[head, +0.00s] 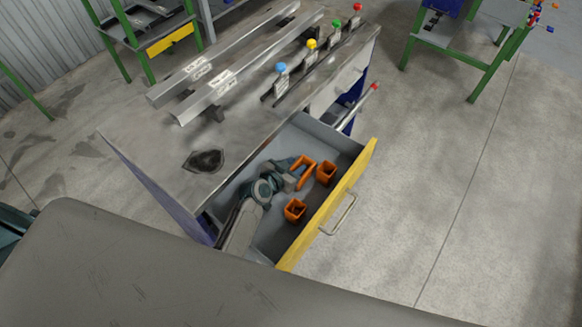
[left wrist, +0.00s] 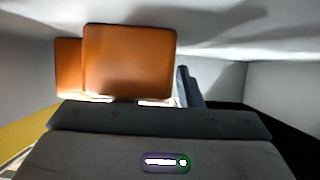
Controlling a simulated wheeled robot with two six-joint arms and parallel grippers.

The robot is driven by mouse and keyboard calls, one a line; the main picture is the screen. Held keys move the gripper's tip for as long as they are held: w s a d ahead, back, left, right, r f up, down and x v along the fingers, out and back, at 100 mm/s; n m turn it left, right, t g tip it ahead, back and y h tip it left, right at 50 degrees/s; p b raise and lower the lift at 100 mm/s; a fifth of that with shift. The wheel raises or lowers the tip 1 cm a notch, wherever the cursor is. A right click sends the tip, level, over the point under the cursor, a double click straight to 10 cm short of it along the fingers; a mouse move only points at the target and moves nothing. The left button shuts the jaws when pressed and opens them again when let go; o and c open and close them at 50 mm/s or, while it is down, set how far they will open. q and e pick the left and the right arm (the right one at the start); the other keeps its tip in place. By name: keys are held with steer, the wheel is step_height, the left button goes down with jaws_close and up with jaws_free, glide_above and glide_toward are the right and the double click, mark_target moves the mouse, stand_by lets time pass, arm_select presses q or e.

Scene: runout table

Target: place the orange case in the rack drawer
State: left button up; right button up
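My left arm reaches down into the open drawer (head: 345,143) in the head view. My left gripper (head: 293,168) is low inside it, right beside an orange case (head: 306,169). In the left wrist view an orange case (left wrist: 130,62) fills the space ahead, with a blue-grey finger (left wrist: 189,87) at its right edge. The other finger is hidden, so I cannot tell whether the gripper grips the case or stands open beside it. My right gripper is not in view.
Two more orange open-topped boxes are in the drawer, one (head: 326,174) by its yellow front (head: 335,205) and one (head: 295,210) nearer me. The worktop (head: 150,140) beside it carries metal rails (head: 225,90) and coloured knobs (head: 311,45).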

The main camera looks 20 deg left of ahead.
arm_select(q)
steer(key=shift+r, duration=0.25)
steer(key=b+v, duration=0.1)
steer(key=v, duration=1)
steer(key=shift+s+f+b, duration=0.1)
steer(key=shift+s+b, duration=0.05)
steer(key=shift+b, duration=0.2)
steer(key=shift+s+a, duration=0.15)
steer(key=shift+s, duration=0.15)
